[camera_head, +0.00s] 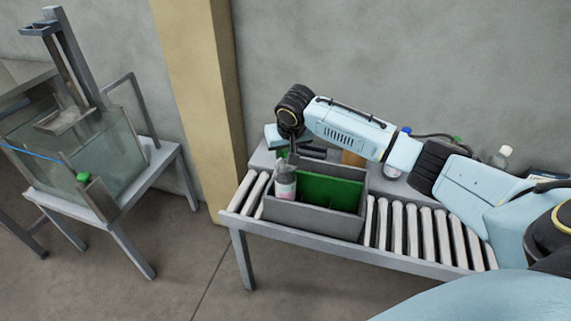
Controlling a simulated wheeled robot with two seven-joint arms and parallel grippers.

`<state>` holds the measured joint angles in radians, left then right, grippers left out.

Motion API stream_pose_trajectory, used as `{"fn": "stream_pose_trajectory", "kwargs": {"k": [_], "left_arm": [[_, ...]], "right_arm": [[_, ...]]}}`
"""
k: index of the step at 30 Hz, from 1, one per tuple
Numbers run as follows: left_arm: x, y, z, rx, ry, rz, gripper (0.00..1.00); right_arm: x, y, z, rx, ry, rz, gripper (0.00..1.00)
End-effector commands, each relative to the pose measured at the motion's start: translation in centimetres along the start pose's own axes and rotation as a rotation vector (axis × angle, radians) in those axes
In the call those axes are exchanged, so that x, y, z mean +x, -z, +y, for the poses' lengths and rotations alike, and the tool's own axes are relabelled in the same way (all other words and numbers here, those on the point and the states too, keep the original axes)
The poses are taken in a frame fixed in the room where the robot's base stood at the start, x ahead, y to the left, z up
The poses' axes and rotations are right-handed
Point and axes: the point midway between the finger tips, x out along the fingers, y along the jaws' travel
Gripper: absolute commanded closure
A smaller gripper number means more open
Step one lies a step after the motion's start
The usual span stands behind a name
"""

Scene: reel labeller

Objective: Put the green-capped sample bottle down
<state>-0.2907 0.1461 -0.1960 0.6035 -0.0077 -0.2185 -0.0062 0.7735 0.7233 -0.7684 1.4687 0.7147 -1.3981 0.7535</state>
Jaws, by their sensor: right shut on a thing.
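My right arm comes in from the right, and its gripper (291,157) points down over the left end of a grey divided crate (313,219). It is shut on a clear bottle with a pale pink-and-white label (285,186), which I take as the green-capped sample bottle. A little green shows at its top; the gripper mostly hides the cap. The bottle is upright, its lower part inside the crate's left compartment. The crate wall hides its base, so I cannot tell whether it touches the floor. My left gripper is not in view.
The crate's larger compartment has a green floor (330,190) and looks empty. The crate stands on a roller conveyor (420,232). Bottles, one with a white cap (502,157), stand behind it. A glass tank (85,155) on a stand is at the left, beside a yellow pillar (197,90).

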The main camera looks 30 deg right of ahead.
Motion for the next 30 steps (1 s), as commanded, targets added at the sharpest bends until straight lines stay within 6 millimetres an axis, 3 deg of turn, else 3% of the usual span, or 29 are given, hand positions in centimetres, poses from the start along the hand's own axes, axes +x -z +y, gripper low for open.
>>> {"fn": "stream_pose_trajectory", "kwargs": {"k": [3,7,12,20,21,25,30], "left_arm": [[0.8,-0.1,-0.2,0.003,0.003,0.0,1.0],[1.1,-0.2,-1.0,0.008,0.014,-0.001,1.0],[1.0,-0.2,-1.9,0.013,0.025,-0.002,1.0],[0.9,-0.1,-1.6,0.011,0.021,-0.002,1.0],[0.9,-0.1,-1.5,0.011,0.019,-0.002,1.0],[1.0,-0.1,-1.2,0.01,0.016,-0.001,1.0],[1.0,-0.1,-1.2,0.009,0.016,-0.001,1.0]], "right_arm": [[2.3,-0.9,0.0,0.0,0.0,-0.001,1.0],[3.6,-1.5,0.0,0.0,0.0,0.0,1.0],[3.9,-1.6,-0.1,0.0,0.001,0.003,1.0],[4.0,-1.7,-0.1,-0.001,0.001,0.002,1.0],[4.2,-1.8,0.0,-0.001,0.0,-0.001,0.69],[4.2,-1.8,0.0,-0.001,0.0,-0.001,0.52],[4.2,-1.8,0.0,-0.001,0.0,-0.001,0.51]]}}
